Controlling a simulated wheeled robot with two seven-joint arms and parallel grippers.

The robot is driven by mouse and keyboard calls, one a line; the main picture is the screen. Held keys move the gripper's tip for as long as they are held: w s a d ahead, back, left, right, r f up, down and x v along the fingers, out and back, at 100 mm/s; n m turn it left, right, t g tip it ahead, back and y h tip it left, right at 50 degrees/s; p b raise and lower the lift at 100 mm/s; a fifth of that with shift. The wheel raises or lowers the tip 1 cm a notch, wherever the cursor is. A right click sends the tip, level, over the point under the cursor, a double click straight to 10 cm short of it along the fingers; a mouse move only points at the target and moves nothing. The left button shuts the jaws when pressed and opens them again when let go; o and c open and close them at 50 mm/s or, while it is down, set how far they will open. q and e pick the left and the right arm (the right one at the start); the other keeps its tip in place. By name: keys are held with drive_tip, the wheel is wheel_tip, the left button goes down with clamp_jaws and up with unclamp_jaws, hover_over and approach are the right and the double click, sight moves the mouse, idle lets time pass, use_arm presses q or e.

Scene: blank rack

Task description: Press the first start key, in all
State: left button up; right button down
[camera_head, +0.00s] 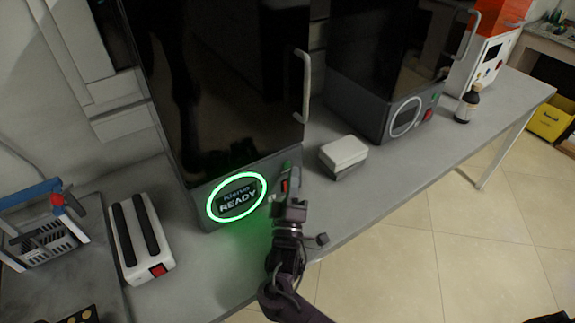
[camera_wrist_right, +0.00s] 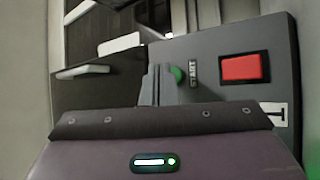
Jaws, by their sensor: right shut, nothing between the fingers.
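The nearer dark machine (camera_head: 225,100) has a lit green ring (camera_head: 238,197) reading READY on its front panel. Its green start key (camera_head: 287,166) sits on the panel right of the ring. In the right wrist view the green key (camera_wrist_right: 177,74) shows next to a small sideways label. My right gripper (camera_head: 285,190) is shut and empty in front of this panel. In the wrist view its fingertips (camera_wrist_right: 155,85) lie right beside the green key and cover part of it; I cannot tell whether they touch. My left gripper is not in view.
A red button (camera_wrist_right: 245,67) sits on the same panel near the green key. A second dark machine (camera_head: 385,60), a white box (camera_head: 344,152) and a brown bottle (camera_head: 467,104) stand to the right on the bench. A white two-slot device (camera_head: 140,235) and a rack (camera_head: 45,235) are left.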

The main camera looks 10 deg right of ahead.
drive_tip(key=shift+w+a, duration=0.1)
drive_tip(key=shift+w, duration=0.2)
drive_tip(key=shift+w+a, duration=0.1)
drive_tip(key=shift+w, duration=0.3)
idle(0.6)
drive_tip(key=shift+r, duration=0.3)
idle(0.5)
drive_tip(key=shift+s, duration=0.1)
drive_tip(key=shift+s+f+p, duration=0.15)
drive_tip(key=shift+s+p, duration=0.15)
drive_tip(key=shift+p, duration=0.1)
drive_tip(key=shift+s, duration=0.15)
drive_tip(key=shift+f, duration=0.1)
